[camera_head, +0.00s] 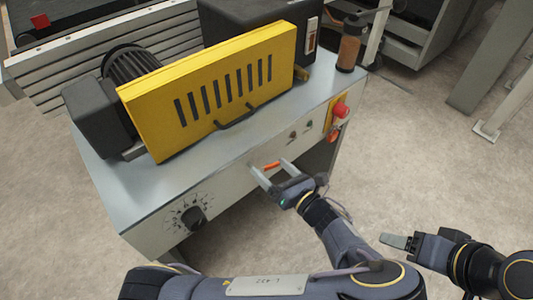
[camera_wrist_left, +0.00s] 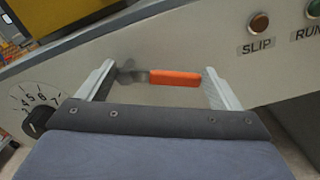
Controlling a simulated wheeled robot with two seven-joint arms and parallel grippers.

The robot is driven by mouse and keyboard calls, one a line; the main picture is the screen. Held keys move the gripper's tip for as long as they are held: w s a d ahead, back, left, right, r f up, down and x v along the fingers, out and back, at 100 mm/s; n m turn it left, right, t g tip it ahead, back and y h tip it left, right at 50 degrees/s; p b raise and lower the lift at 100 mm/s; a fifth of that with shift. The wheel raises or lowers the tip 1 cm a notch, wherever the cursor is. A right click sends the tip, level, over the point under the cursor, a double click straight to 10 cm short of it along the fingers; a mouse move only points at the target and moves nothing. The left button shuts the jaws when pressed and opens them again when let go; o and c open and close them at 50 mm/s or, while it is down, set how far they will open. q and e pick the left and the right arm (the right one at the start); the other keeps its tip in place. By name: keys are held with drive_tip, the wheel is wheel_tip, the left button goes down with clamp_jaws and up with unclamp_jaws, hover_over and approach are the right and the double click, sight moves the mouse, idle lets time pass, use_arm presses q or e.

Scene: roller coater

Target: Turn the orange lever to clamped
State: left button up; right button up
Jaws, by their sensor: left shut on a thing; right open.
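The orange lever (camera_head: 271,166) is on the front panel of the grey machine. In the left wrist view the lever (camera_wrist_left: 175,78) lies almost level, with its metal pivot at the left end. My left gripper (camera_head: 273,170) is at the panel with its two fingers spread wide along the lever's length. It is shut on the lever, one finger (camera_wrist_left: 96,80) by the pivot end and the other (camera_wrist_left: 220,90) by the orange tip. My right gripper (camera_head: 402,242) is open and empty, low at the right, away from the machine.
A black dial (camera_head: 194,216) is left of the lever. A yellow guard (camera_head: 215,85) and a brown bottle (camera_head: 349,50) stand on top. Open floor lies to the right.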

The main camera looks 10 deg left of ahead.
use_arm(q)
drive_tip(key=m+p, duration=0.2)
drive_tip(key=p, duration=0.1)
drive_tip(key=shift+s+a+f+m, duration=0.15)
drive_tip(key=shift+f+m, duration=0.1)
drive_tip(key=shift+m, duration=0.15)
drive_tip(key=m+p, duration=0.2)
drive_tip(key=f+m, duration=0.1)
drive_tip(key=shift+s+a+f+m+p, duration=0.1)
drive_tip(key=shift+s+a+m+p, duration=0.1)
drive_tip(key=shift+s+m+p, duration=0.15)
drive_tip(key=shift+s+a+f+m+p, duration=0.2)
drive_tip(key=shift+m+p, duration=0.2)
drive_tip(key=shift+m, duration=0.7)
drive_tip(key=shift+s+a+f+m+p, duration=0.15)
drive_tip(key=shift+s+f+m+p, duration=0.2)
drive_tip(key=shift+m, duration=0.7)
drive_tip(key=shift+s+a+f+m+p, duration=0.15)
drive_tip(key=shift+m+p, duration=0.3)
drive_tip(key=shift+m, duration=0.65)
use_arm(e)
wheel_tip(320, 180, up, 9)
drive_tip(key=shift+r, duration=0.2)
use_arm(q)
drive_tip(key=shift+a, duration=0.1)
drive_tip(key=o, duration=1.2)
